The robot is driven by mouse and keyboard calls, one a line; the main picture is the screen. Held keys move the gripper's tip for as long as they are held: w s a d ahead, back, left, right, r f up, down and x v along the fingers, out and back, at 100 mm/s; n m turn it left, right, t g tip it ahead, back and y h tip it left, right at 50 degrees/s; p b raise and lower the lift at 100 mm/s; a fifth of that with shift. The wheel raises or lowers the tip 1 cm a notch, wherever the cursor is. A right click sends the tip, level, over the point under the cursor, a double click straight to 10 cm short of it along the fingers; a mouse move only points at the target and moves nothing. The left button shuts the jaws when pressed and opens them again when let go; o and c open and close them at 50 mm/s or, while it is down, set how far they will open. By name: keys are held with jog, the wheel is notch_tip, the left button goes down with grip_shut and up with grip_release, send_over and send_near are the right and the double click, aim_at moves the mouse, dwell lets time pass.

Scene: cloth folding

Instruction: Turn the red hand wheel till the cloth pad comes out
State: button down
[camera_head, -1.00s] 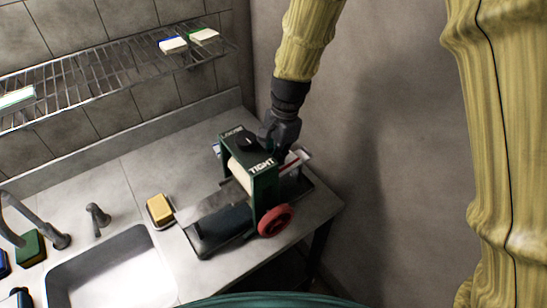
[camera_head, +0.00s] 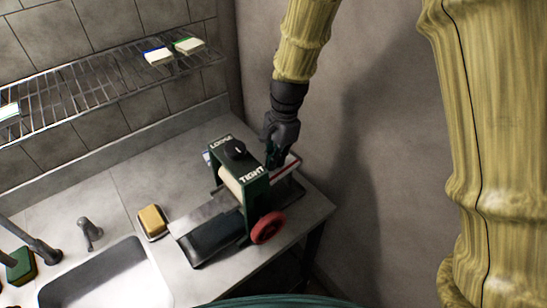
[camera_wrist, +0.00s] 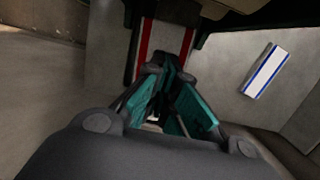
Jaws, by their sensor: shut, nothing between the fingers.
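The red hand wheel (camera_head: 268,228) is on the near right side of a green roller press (camera_head: 256,190), with my gripper apart from it. The press has a cream roller (camera_head: 230,185) and a black knob (camera_head: 235,149) between the words LOOSE and TIGHT. A white cloth pad with red stripes (camera_head: 292,163) lies at the press's right side, partly hidden; it also shows in the wrist view (camera_wrist: 168,38). My gripper (camera_head: 271,166) points down just behind the press, above or at the pad. Its teal fingers (camera_wrist: 170,72) are shut and empty; contact with the pad is unclear.
A yellow sponge on a dish (camera_head: 152,221) sits left of the press, near the sink (camera_head: 95,280) and taps. A wire rack (camera_head: 95,85) with folded cloths is on the wall. A white cloth with blue stripes (camera_wrist: 265,70) shows in the wrist view. A wall stands close at right.

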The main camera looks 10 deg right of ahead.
jog(key=shift+a+r, duration=0.1)
jog(key=shift+r, duration=0.25)
notch_tip(320, 180, up, 11)
jog(key=w+d, duration=0.1)
jog(key=shift+d, duration=0.4)
